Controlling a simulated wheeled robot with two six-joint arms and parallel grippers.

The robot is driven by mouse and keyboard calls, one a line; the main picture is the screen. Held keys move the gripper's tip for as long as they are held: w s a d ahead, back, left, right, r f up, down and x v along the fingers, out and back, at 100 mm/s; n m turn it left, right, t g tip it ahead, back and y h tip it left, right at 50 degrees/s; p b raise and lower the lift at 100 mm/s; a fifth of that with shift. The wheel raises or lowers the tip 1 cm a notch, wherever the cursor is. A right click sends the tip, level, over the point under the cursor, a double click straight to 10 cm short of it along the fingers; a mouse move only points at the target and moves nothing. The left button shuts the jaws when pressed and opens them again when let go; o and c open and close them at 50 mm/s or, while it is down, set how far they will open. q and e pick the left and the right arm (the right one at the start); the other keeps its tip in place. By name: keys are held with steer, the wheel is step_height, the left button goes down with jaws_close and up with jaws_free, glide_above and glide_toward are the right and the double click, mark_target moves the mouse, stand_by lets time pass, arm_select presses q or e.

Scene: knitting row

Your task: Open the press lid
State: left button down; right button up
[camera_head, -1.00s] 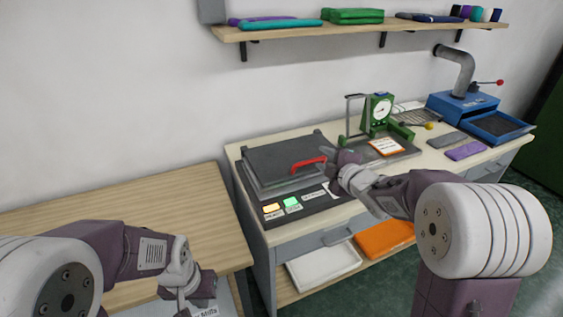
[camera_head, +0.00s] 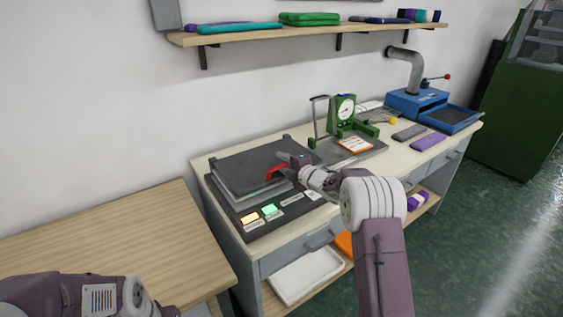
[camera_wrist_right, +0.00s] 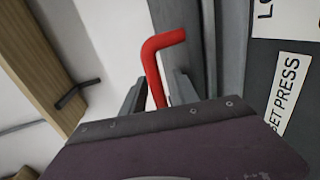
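The press (camera_head: 232,207) is a low dark unit at the left end of the bench, with a flat grey lid (camera_head: 250,161) that looks down. A red handle (camera_head: 277,172) sticks out at the lid's front right edge. My right gripper (camera_head: 290,164) is at this handle. In the right wrist view, the red handle (camera_wrist_right: 153,72) stands between the two fingers of my right gripper (camera_wrist_right: 158,92), with gaps visible beside it, so it looks open around the handle. My left arm is at the lower left, and its fingers are out of the picture.
A green dial gauge stand (camera_head: 343,118) is right of the press, then a blue machine (camera_head: 415,103). A wooden table (camera_head: 110,245) is at left, mostly bare. A shelf (camera_head: 300,36) hangs above the bench.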

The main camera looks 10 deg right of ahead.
steer(key=shift+w+a+f, duration=0.1)
steer(key=shift+w+a, duration=0.25)
steer(key=shift+w, duration=0.1)
steer(key=shift+d, duration=0.1)
jaws_close()
stand_by(1.1)
